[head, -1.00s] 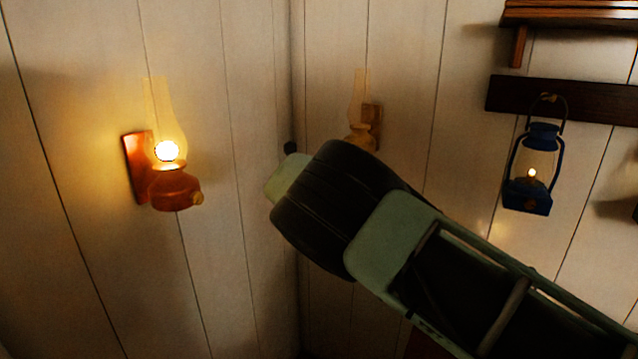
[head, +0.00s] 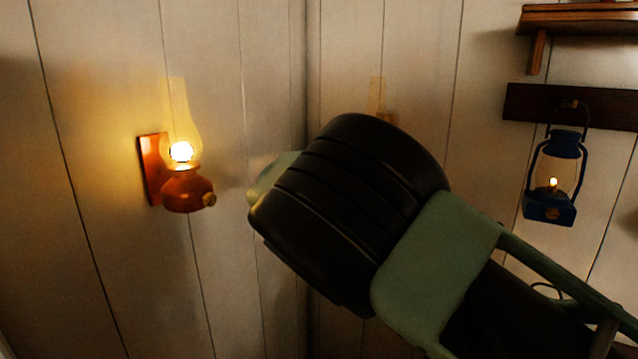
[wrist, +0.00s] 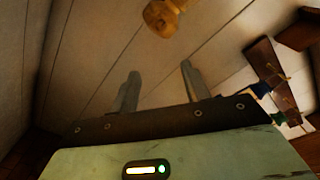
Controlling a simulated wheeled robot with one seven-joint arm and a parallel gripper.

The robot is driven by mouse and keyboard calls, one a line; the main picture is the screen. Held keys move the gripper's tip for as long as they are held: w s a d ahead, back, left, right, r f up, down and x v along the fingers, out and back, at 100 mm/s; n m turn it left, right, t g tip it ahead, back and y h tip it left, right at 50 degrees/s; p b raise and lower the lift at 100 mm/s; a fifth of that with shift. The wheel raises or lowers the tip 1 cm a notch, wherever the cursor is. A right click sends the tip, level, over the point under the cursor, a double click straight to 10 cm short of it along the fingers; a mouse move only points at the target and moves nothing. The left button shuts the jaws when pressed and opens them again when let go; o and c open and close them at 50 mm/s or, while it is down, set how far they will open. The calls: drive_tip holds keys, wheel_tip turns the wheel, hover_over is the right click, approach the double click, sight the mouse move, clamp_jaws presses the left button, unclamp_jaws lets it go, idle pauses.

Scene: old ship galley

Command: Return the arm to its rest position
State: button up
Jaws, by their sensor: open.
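My arm (head: 345,205), with a black ribbed joint and pale green links, reaches up from the lower right across the middle of the head view. My gripper does not show there. In the wrist view my gripper (wrist: 160,70) has its two grey fingers standing well apart, with nothing between them. Pale plank wall lies behind the fingers. A rounded orange-brown knob-like thing (wrist: 162,15) shows beyond them at the top edge, cut off by the frame.
A lit oil lamp (head: 183,188) hangs on the left wall. A second lamp (head: 377,95) by the corner is mostly hidden behind my arm. A blue lantern (head: 550,205) hangs from a dark wooden rail (head: 540,105) at right, below a shelf (head: 575,20).

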drive_tip(key=s+d+f+m+g+y+b, duration=0.35)
drive_tip(key=s+d+f+m+g, duration=0.45)
drive_tip(key=s+f+m, duration=0.45)
drive_tip(key=s+a+f+m+g+y+b, duration=0.1)
drive_tip(key=s+m, duration=0.5)
drive_tip(key=s, duration=0.6)
drive_tip(key=s+a+f+m+g+y+b, duration=0.1)
drive_tip(key=s+m+g+y, duration=0.2)
drive_tip(key=s, duration=0.9)
drive_tip(key=s+a+f+m+g+y+b, duration=0.1)
drive_tip(key=s+a+m+g+y, duration=0.1)
drive_tip(key=s+m, duration=0.8)
drive_tip(key=shift+s+f+y+b, duration=0.3)
drive_tip(key=shift+s+f+y, duration=0.1)
drive_tip(key=shift+s+y, duration=0.55)
drive_tip(key=shift+s, duration=0.15)
